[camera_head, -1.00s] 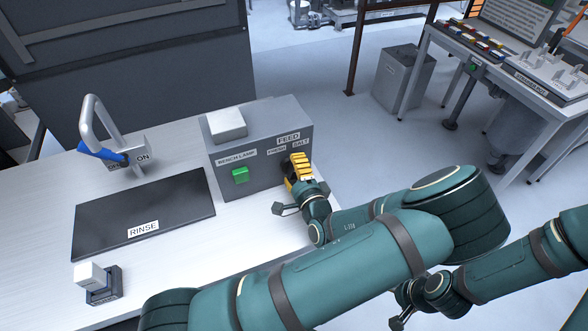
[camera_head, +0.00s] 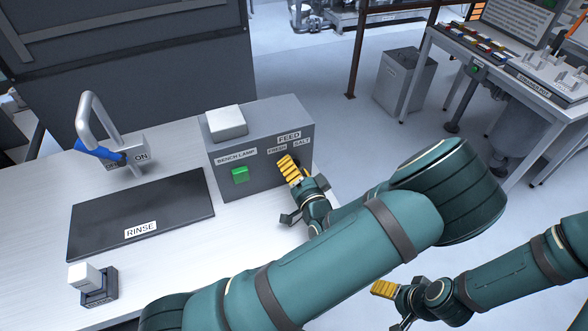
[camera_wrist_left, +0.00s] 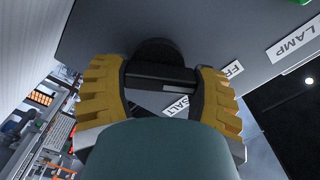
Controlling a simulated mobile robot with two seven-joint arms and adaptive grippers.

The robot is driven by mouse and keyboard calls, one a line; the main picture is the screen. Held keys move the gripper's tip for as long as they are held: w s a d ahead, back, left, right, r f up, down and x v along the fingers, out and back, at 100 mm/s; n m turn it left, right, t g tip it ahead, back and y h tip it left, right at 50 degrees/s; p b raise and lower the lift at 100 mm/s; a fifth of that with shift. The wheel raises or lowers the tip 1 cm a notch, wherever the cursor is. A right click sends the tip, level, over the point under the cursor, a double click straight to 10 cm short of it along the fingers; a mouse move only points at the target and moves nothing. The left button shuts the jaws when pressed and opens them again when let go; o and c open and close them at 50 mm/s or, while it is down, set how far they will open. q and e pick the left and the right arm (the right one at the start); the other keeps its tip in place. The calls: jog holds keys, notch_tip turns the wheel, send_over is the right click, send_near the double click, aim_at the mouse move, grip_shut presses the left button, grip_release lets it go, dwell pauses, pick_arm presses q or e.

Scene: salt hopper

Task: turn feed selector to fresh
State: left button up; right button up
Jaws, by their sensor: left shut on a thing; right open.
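The feed selector (camera_wrist_left: 158,52) is a dark round knob on the front of a grey box (camera_head: 262,135). In the left wrist view it lies between the yellow fingers of my left gripper (camera_wrist_left: 160,90), which is shut on it. In the head view the left gripper (camera_head: 288,168) covers most of the knob, its fingers tilted to the left. The FEED label (camera_head: 289,137) sits above, with FRESH (camera_head: 277,150) on the left and SALT (camera_head: 302,142) on the right. The knob's pointing direction is hard to tell. My right gripper (camera_head: 384,290) is open, low on the right, away from the box.
A green bench lamp switch (camera_head: 240,175) is left of the selector on the same box. A blue-handled tap (camera_head: 98,150) and the dark RINSE plate (camera_head: 140,215) lie further left. A white block switch (camera_head: 85,275) stands at the front left.

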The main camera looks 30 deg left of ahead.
pick_arm(q)
jog(key=shift+n, duration=0.3)
dwell(0.4)
jog(key=o, duration=1.2)
jog(key=shift+s, duration=0.1)
jog(key=v, duration=1.2)
jog(key=shift+d, duration=0.1)
